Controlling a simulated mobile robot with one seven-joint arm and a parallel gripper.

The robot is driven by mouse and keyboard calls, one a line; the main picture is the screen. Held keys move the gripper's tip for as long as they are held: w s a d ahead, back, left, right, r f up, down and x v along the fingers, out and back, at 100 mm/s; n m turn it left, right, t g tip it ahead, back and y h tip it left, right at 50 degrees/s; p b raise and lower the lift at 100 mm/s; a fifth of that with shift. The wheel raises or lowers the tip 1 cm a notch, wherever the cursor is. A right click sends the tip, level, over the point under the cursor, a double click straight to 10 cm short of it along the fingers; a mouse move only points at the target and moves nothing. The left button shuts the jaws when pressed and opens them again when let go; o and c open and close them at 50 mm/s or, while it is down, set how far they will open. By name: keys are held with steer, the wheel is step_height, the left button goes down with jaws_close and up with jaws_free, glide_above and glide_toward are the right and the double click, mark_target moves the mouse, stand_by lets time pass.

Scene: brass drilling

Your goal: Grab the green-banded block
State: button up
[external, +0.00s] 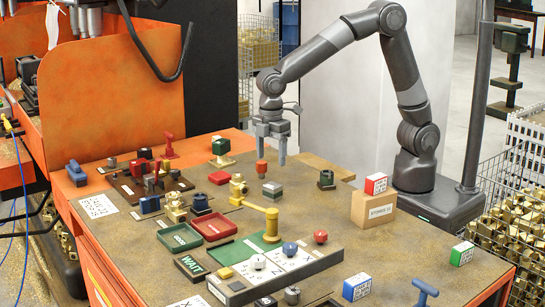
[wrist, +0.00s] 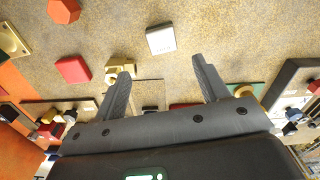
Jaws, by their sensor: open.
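A white block with a green band (external: 461,253) sits near the right front edge of the table in the external view. My gripper (external: 272,158) is open, pointing down over the back middle of the table, far to the left of and behind that block. In the wrist view the open fingers (wrist: 165,78) have nothing between them. I cannot make out the green-banded block in the wrist view; a pale block with small lettering (wrist: 160,40) lies beyond the fingers there.
A red-banded block (external: 376,183) stands on a cardboard box (external: 373,209). A blue-banded block (external: 357,286) and a blue handle (external: 425,291) are near the front. An orange-red piece (external: 261,168) is close to my gripper. Trays and a mallet (external: 262,211) crowd the middle; the right side is more open.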

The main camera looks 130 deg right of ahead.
mark_target(272, 185)
step_height(272, 185, down, 5)
steer(key=shift+f, duration=0.2)
steer(key=shift+s+a+f, duration=0.15)
steer(key=shift+f, duration=2.55)
steer(key=shift+c, duration=0.2)
steer(key=c, duration=1.4)
jaws_close()
steer(key=shift+r, duration=0.1)
